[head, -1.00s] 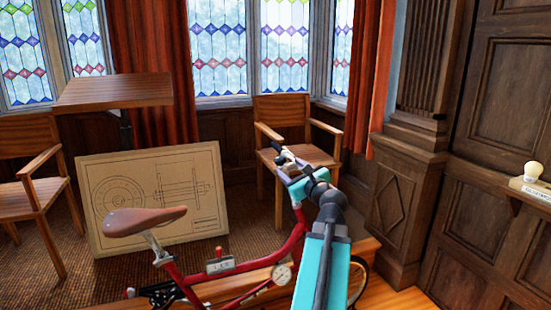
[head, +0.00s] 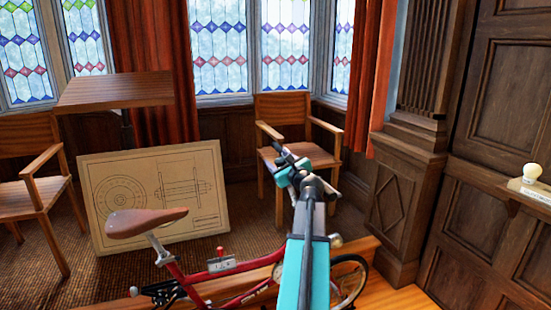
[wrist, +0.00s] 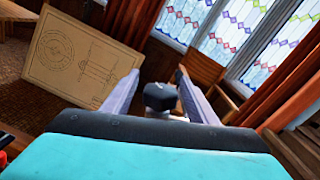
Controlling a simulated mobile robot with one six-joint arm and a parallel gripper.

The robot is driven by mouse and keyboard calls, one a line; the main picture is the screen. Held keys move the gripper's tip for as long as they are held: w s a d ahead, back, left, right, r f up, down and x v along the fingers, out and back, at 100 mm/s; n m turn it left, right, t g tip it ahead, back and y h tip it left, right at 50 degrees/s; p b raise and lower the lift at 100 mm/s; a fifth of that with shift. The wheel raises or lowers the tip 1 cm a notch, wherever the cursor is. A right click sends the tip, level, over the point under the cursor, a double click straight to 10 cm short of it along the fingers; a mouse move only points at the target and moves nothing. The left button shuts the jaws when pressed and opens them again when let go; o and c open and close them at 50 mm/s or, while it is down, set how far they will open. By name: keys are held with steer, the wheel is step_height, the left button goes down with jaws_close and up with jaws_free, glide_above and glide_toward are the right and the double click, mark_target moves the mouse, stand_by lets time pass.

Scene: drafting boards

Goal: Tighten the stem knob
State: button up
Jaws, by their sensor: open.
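A dark, faceted knob on a pale grey base, which looks like the stem knob (wrist: 160,97), shows in the wrist view between the two fingers. My gripper (wrist: 157,74) is open, with one pale finger on each side of the knob. I cannot tell whether either finger touches it. In the head view my gripper (head: 283,157) is over the front of a red bicycle (head: 188,285) with a brown saddle (head: 146,221). My teal arm hides the stem and much of the handlebar there, and I cannot make out the knob.
A drawing board (head: 155,195) leans behind the saddle. A wooden armchair (head: 295,150) stands behind my gripper, another armchair (head: 35,195) at the left. A small table (head: 115,90) is at the back left. A ledge (head: 530,192) with a pale knob juts out at the right.

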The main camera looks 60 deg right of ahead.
steer(key=shift+w+d, duration=0.4)
steer(key=shift+w, duration=0.2)
steer(key=shift+c, duration=0.3)
steer(key=c, duration=1)
steer(key=shift+a, duration=0.1)
